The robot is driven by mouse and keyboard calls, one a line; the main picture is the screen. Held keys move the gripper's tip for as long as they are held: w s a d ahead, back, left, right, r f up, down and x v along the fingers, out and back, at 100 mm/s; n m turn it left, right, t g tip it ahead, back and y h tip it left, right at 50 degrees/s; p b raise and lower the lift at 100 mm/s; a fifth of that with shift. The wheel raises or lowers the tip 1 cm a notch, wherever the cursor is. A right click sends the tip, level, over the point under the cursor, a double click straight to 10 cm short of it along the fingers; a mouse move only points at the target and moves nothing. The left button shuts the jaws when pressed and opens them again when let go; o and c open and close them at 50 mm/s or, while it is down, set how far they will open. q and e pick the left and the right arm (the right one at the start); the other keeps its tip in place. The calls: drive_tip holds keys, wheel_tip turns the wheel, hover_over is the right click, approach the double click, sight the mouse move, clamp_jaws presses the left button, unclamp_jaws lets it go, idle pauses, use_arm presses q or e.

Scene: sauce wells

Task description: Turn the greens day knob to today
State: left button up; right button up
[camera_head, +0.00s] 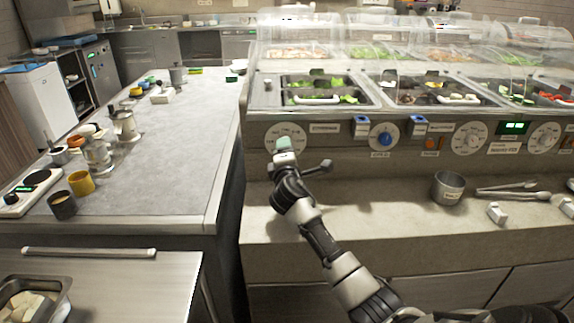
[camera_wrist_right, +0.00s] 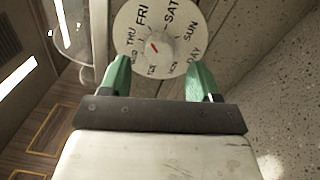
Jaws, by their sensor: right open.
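A round white day dial (camera_head: 285,137) sits at the left end of the counter's front panel, partly hidden behind my right gripper (camera_head: 284,146). In the right wrist view the dial face (camera_wrist_right: 128,22) shows THU, FRI, SAT and SUN around a small grey knob (camera_wrist_right: 158,50). The knob's red mark points up and left, toward the THU–FRI side. My right gripper (camera_wrist_right: 159,66) is open, its green fingers apart on either side below the knob. Contact with the knob cannot be told. My left gripper is not in view.
A blue knob (camera_head: 384,138), two more white dials (camera_head: 469,138) (camera_head: 545,138) and a green display (camera_head: 513,128) line the panel; the display's text is too small to read. A metal cup (camera_head: 448,187) and tongs (camera_head: 512,194) lie on the ledge at right.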

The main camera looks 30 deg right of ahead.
drive_tip(key=v, duration=0.7)
drive_tip(key=shift+s, duration=0.15)
